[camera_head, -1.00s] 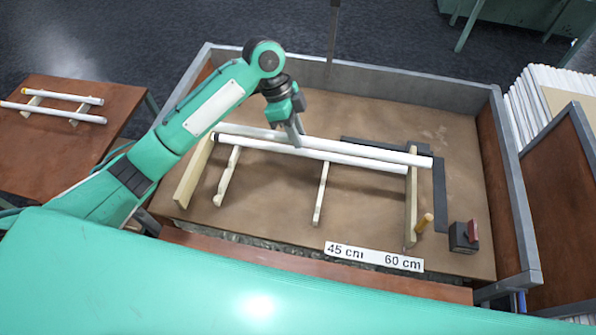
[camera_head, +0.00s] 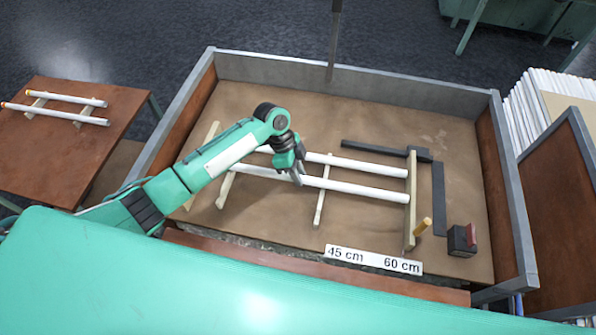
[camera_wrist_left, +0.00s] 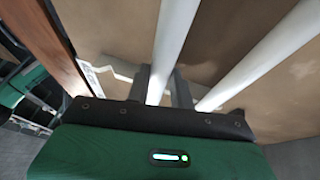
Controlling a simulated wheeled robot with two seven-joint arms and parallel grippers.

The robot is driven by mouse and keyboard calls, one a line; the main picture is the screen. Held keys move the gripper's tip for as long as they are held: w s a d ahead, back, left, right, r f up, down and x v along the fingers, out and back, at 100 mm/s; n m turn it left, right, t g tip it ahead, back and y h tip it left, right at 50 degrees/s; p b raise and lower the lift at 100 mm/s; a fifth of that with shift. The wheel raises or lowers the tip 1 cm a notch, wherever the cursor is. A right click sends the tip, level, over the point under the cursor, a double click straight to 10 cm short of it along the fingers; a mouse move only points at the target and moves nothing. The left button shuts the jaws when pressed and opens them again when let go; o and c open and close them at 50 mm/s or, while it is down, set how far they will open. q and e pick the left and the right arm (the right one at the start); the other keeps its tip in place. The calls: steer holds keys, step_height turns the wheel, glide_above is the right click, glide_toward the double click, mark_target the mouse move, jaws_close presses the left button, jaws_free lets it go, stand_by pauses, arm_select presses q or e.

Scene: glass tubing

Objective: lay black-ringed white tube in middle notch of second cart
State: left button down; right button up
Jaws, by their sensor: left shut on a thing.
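My left gripper (camera_head: 297,180) is shut on a long white tube (camera_head: 360,189), the front one of two in the walled tray. Its fingers also straddle the tube (camera_wrist_left: 164,60) in the left wrist view. A second white tube (camera_head: 365,168) lies behind it, roughly parallel. A cart (camera_head: 45,140) at the left carries two tubes with orange or red ends on notched wooden supports (camera_head: 85,118). My right gripper is not in view.
The tray has grey walls (camera_head: 400,86) and wooden supports (camera_head: 321,200). A wooden board (camera_head: 411,215) stands by the tubes' right ends. A sign reads 45 cm and 60 cm (camera_head: 373,259).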

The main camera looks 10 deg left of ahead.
arm_select(q)
steer(key=shift+f, duration=0.55)
steer(key=c, duration=1.2)
jaws_free()
steer(key=shift+r, duration=0.3)
steer(key=b+v, duration=0.1)
steer(key=v, duration=1.1)
steer(key=shift+r, duration=0.4)
steer(key=shift+s+d+f, duration=0.1)
